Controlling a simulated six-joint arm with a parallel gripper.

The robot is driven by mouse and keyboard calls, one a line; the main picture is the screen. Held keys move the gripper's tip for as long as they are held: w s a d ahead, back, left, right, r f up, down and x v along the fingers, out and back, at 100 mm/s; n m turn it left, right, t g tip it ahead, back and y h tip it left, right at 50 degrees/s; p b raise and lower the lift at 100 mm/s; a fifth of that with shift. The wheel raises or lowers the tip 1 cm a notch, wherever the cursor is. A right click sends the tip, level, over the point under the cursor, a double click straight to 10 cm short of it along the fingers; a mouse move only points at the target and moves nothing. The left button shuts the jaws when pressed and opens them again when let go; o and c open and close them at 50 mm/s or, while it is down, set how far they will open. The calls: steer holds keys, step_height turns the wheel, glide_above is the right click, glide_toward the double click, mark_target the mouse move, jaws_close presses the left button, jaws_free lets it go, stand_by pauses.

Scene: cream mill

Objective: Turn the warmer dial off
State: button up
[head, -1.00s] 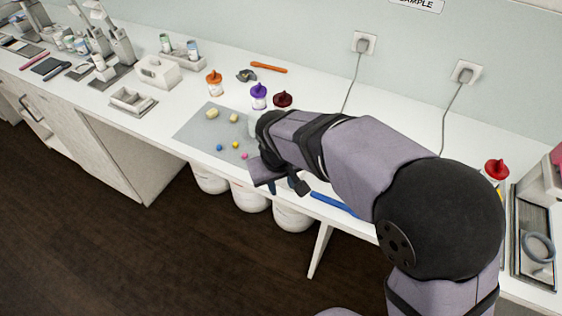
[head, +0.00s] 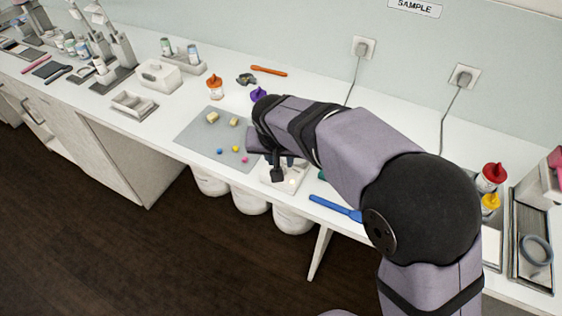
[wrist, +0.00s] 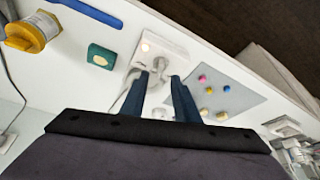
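The warmer is a small white box (head: 270,178) near the table's front edge, partly hidden by my arm in the head view. In the wrist view the warmer (wrist: 172,50) has a lit spot (wrist: 145,47) on its face. A small pale shape between my fingertips (wrist: 161,63) may be the dial; I cannot tell for sure. My gripper (wrist: 159,75) has two blue fingers apart, with nothing clearly held between them. They reach over the warmer; contact cannot be told. In the head view my gripper (head: 290,161) is mostly hidden by the wrist.
A grey mat (head: 190,132) with small coloured balls and pale lumps lies left of the warmer. A blue tool (head: 334,207) lies to its right. A green block (wrist: 101,57) and a yellow-capped bottle (wrist: 32,33) show in the wrist view. Purple- and orange-capped bottles (head: 215,87) stand behind.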

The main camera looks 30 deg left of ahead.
mark_target(281, 164)
steer(key=shift+p+x, duration=0.65)
steer(key=shift+x, duration=1.7)
jaws_close()
